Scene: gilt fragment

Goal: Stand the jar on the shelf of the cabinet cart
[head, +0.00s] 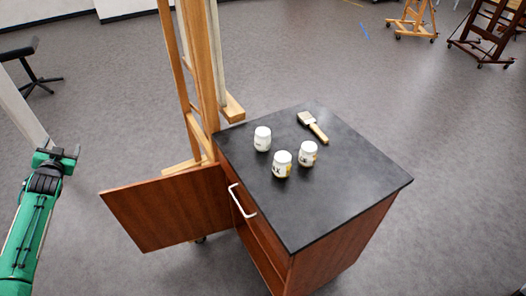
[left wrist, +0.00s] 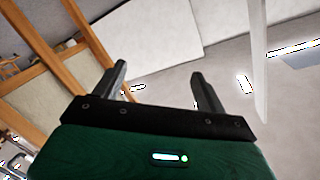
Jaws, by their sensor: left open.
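Three small white jars stand upright on the black top of the cabinet cart (head: 350,205): a back left jar (head: 262,139), a front jar (head: 282,164) and a right jar (head: 308,154). The front and right jars show labels. The wooden cart's door (head: 170,208) stands swung out to the left; the shelf inside is mostly hidden from this angle. My left gripper (head: 66,156) is at the far left, well away from the cart and jars. In the left wrist view, its two fingers (left wrist: 160,82) are apart with nothing between them. My right gripper is not in view.
A brush (head: 313,126) lies on the cart top behind the jars. A wooden easel (head: 203,80) stands right behind the cart's left side. A white handle (head: 242,200) sticks out from the cart front. Floor between my left gripper and the door is clear.

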